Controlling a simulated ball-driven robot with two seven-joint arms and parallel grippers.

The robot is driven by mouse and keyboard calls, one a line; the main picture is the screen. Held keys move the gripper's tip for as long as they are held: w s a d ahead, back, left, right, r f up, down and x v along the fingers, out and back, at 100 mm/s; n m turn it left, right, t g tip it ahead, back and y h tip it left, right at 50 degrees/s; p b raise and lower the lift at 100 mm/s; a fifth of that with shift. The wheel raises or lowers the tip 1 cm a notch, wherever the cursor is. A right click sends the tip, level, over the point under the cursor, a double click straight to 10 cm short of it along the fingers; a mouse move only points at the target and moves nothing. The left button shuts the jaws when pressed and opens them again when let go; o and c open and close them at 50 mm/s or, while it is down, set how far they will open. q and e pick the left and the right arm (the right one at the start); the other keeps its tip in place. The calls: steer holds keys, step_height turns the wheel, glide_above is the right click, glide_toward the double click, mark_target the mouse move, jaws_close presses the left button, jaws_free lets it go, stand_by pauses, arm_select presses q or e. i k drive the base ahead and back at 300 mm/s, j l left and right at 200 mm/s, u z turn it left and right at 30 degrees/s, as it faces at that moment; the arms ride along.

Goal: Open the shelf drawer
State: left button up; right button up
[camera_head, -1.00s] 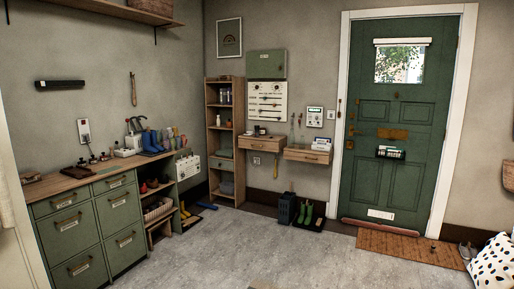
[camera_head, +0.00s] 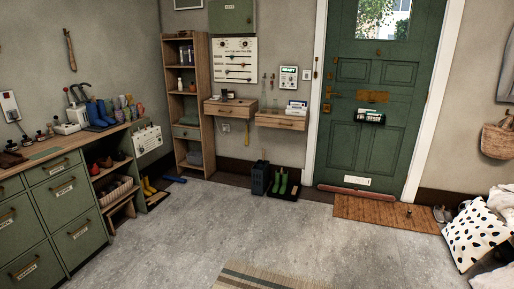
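Two wall-mounted wooden shelves with drawer fronts hang on the back wall. The left shelf drawer (camera_head: 230,110) and the right shelf drawer (camera_head: 281,121) both look shut. Small items lie on the left one, and a white stack of cards or papers (camera_head: 297,107) stands on the right one. A tall narrow wooden shelf unit (camera_head: 187,155) stands left of them, with a grey-green drawer or box (camera_head: 187,132) in its lower half. Neither of my grippers is in view.
Green drawer cabinets (camera_head: 62,200) line the left wall. A dark bin (camera_head: 259,178) and green boots (camera_head: 284,183) stand under the wall shelves. A striped rug (camera_head: 265,278), a doormat (camera_head: 385,213) and a spotted cushion (camera_head: 474,236) lie around open grey floor.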

mark_target(230, 109)
steer(key=i+u, duration=0.15)
steer(key=i, duration=2.55)
